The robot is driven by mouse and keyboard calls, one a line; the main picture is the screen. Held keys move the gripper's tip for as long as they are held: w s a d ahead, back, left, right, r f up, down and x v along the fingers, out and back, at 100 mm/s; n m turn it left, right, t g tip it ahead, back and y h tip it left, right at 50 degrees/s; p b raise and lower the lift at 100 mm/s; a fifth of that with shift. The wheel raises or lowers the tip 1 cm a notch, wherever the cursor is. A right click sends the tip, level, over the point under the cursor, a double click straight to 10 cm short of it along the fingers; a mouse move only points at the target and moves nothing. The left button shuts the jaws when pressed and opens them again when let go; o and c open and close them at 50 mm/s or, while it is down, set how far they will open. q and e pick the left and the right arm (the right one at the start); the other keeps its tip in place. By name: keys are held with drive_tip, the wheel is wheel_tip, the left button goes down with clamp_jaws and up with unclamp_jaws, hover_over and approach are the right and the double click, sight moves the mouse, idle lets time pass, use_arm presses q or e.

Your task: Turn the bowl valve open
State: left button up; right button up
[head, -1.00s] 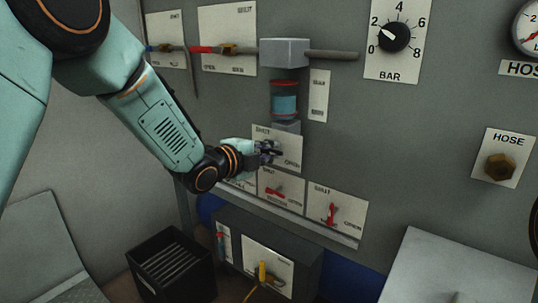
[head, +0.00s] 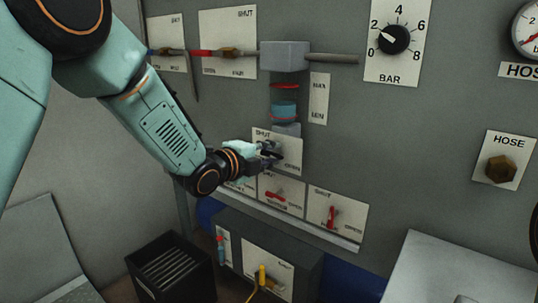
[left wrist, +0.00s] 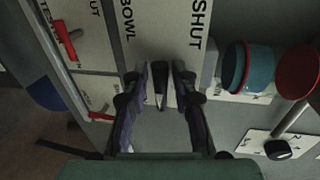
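The bowl valve's pale plate (head: 288,150), marked SHUT, sits just under the glass bowl (head: 285,103); the left wrist view shows the words BOWL and SHUT on this plate (left wrist: 170,25). My left gripper (head: 268,152) is in front of the plate's left part. In the left wrist view, the gripper's fingertips (left wrist: 163,80) stand on either side of the valve's dark narrow handle (left wrist: 160,88), seemingly with slim gaps. In the head view the gripper hides the handle. My right gripper is not in view.
Two plates with red levers (head: 276,194) (head: 332,215) lie close below, above a ledge. A grey block with a pipe (head: 284,55) is above the bowl. A black slatted box (head: 172,270) stands at the lower left.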

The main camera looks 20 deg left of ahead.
use_arm(q)
drive_tip(key=shift+o, duration=0.7)
drive_tip(key=v, duration=1.2)
